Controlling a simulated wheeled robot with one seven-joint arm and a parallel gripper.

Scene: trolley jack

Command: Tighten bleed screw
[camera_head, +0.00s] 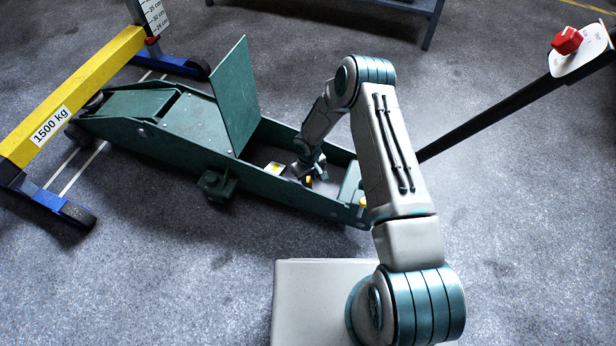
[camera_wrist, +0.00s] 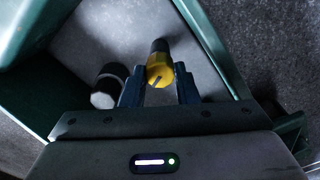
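The bleed screw (camera_wrist: 160,72) has a yellow slotted head on a dark shaft. It shows near the middle of the wrist view, inside the green jack body. My gripper (camera_wrist: 160,80) has one dark finger on each side of the yellow head. The fingers look apart, with a narrow gap beside the head, so it does not look clamped. In the head view my gripper (camera_head: 311,172) reaches down into the open bay of the trolley jack (camera_head: 180,133), with a bit of yellow at its tip. Contact there is too small to tell.
A dark cylinder with a pale end (camera_wrist: 106,90) stands left of the screw. The raised green cover plate (camera_head: 234,95) stands left of my arm, and the jack's side walls border the bay. A black handle (camera_head: 490,118) with a red knob (camera_head: 567,40) extends right. A yellow beam (camera_head: 70,98) stands left.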

